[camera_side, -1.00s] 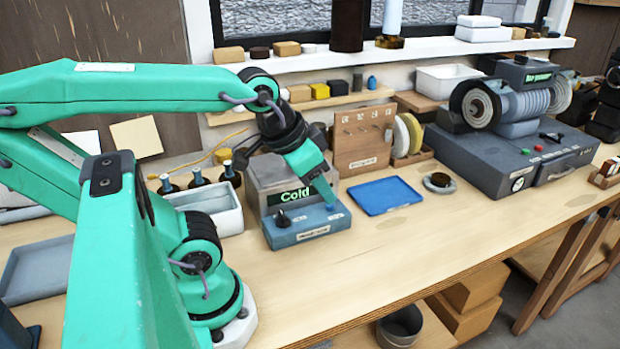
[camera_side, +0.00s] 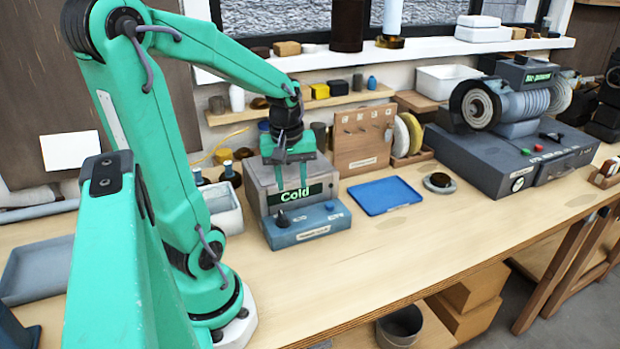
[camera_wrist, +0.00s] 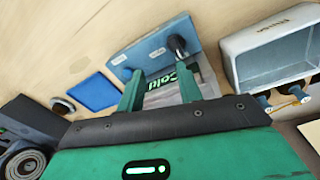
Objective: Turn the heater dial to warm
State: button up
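The heater is a grey box with a blue front panel (camera_side: 308,230) and a lit display (camera_side: 294,195) that reads "Cold". A black dial (camera_side: 282,217) stands on the left of the panel. A small blue button (camera_side: 330,206) sits on its right. My gripper (camera_side: 291,182) is above the heater in front of its grey box, with two green fingers pointing down, apart and empty. In the wrist view, the dial (camera_wrist: 177,44) shows beyond the right fingertip, and the fingers partly frame the display (camera_wrist: 160,82). I see no contact with the dial.
A blue tray (camera_side: 385,196) lies right of the heater. A white bin (camera_side: 222,208) stands left of it. A wooden pegboard (camera_side: 362,140) stands behind to the right. A large grey machine (camera_side: 510,150) fills the right. The bench front is clear.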

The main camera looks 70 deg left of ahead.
aim_at(281, 212)
jog(key=a+f+n, duration=0.1)
jog(key=s+a+n, duration=0.1)
jog(key=a+f+n, duration=0.1)
jog(key=shift+s+a+f+g+h, duration=0.25)
jog(key=shift+s+f+g+h, duration=0.05)
jog(key=shift+s+g, duration=0.1)
jog(key=shift+f, duration=0.1)
jog(key=shift+f, duration=3.8)
grip_shut()
